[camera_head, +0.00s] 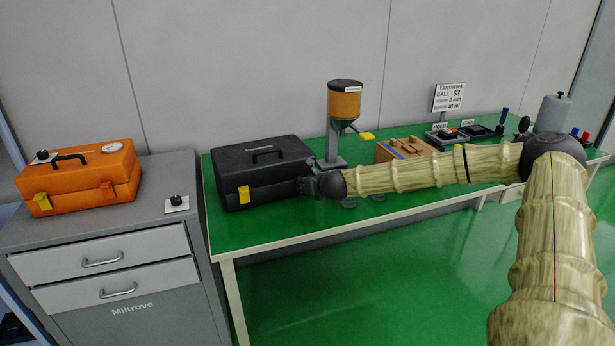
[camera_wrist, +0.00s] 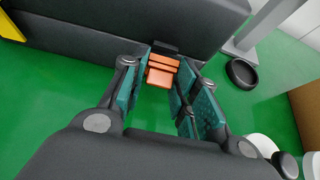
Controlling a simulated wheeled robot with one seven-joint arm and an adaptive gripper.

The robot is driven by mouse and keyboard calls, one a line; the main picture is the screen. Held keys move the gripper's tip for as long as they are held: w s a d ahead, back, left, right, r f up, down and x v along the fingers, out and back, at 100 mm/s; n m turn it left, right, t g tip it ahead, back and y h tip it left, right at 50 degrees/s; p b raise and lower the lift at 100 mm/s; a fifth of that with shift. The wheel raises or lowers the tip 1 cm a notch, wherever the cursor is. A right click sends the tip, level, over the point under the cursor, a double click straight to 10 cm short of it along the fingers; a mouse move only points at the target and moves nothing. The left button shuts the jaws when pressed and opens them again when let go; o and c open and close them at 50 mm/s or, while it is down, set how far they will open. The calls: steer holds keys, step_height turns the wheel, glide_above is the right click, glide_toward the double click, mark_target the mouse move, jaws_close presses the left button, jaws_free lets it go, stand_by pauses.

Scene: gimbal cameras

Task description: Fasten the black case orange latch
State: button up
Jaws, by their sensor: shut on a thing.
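The black case (camera_head: 262,169) stands closed on the green table, its handle on top. A yellow latch (camera_head: 244,195) shows on the left of its front face. In the wrist view the case (camera_wrist: 110,22) fills the top, and the orange latch (camera_wrist: 162,70) sits between my gripper's fingers at the case's front. My gripper (camera_head: 312,186) is at the right end of the case front and hides the orange latch in the head view. In the wrist view my gripper (camera_wrist: 162,88) has its teal finger pads close on both sides of the orange latch, shut on it.
An orange case (camera_head: 80,180) sits on a grey drawer cabinet (camera_head: 110,296) at the left. A dispenser (camera_head: 345,105) stands right behind my gripper. A wooden box (camera_head: 404,150) is right of it, behind my arm. The green table's (camera_head: 270,228) front strip is clear.

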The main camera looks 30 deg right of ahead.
steer(key=shift+w+d+r+g+p, duration=0.15)
steer(key=shift+w+r+g+p, duration=0.4)
steer(key=shift+p, duration=1.25)
steer(key=shift+s+f, duration=0.2)
steer(key=o, duration=0.9)
steer(key=v, duration=1.2)
steer(key=shift+d, duration=0.2)
